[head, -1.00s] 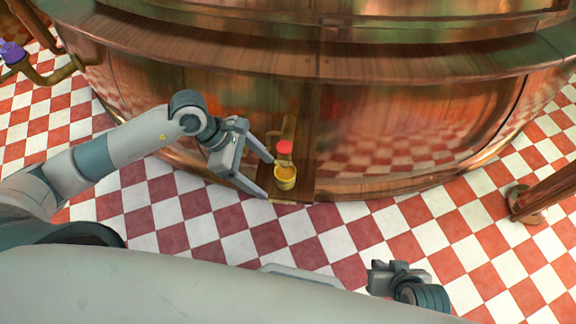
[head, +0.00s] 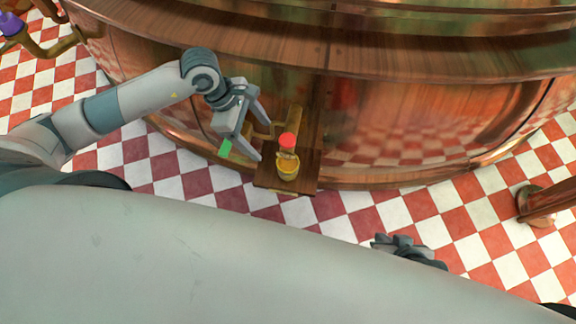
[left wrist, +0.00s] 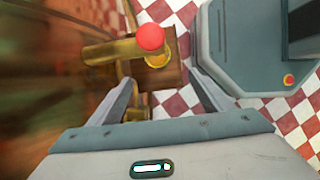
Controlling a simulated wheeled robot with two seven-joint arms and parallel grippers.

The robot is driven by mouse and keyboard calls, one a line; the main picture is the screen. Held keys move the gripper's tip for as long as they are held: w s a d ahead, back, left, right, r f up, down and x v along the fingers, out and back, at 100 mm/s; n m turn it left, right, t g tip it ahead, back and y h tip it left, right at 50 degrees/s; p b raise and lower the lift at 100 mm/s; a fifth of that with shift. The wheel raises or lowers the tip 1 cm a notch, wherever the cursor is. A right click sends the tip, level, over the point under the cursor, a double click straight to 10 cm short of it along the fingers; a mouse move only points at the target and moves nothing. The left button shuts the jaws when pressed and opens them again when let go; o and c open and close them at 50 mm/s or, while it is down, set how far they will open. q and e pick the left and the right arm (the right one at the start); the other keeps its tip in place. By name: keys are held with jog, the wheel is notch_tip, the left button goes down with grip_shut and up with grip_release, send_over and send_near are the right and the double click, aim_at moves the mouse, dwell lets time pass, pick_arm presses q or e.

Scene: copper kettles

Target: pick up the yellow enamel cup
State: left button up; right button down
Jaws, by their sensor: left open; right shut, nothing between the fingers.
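The yellow enamel cup (head: 287,172) stands on a small wooden ledge (head: 268,182) at the foot of the big copper kettle. A red knob (head: 287,140) hides part of it. In the left wrist view the cup (left wrist: 158,61) shows as a yellow rim, partly under the red knob (left wrist: 150,37). My left gripper (head: 262,140) is open and empty, up and left of the cup in the head view. In the left wrist view the cup lies ahead of its spread fingertips (left wrist: 160,77). My right gripper (head: 402,246) is partly hidden by my body, away from the cup.
A brass pipe (left wrist: 108,52) runs beside the red knob, close to the cup. The copper kettle wall (head: 400,120) rises behind. A wooden post (head: 550,203) stands at the right. The red-and-white checked floor (head: 340,212) in front is mostly clear.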

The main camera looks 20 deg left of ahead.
pick_arm(q)
send_near(287, 170)
jog(key=shift+s+d+r, duration=0.2)
jog(key=shift+d+r, duration=0.15)
jog(key=shift+r, duration=0.2)
jog(key=shift+s+d+r, duration=0.25)
jog(key=shift+d+r, duration=0.05)
jog(key=shift+r, duration=0.25)
pick_arm(e)
jog(key=shift+w+a, duration=0.2)
jog(key=shift+a, duration=0.25)
pick_arm(q)
jog(key=x, duration=0.4)
jog(key=shift+w+d+b, duration=0.15)
jog(key=shift+w+b, duration=0.15)
jog(key=shift+b, duration=0.1)
jog(key=shift+d+f, duration=0.15)
jog(key=shift+f, duration=0.35)
pick_arm(e)
jog(key=shift+w+a+t, duration=0.1)
jog(key=shift+w+t, duration=0.05)
jog(key=shift+t, duration=0.15)
pick_arm(q)
jog(key=c, duration=1.2)
jog(key=shift+r, duration=0.1)
jog(key=shift+c, duration=0.2)
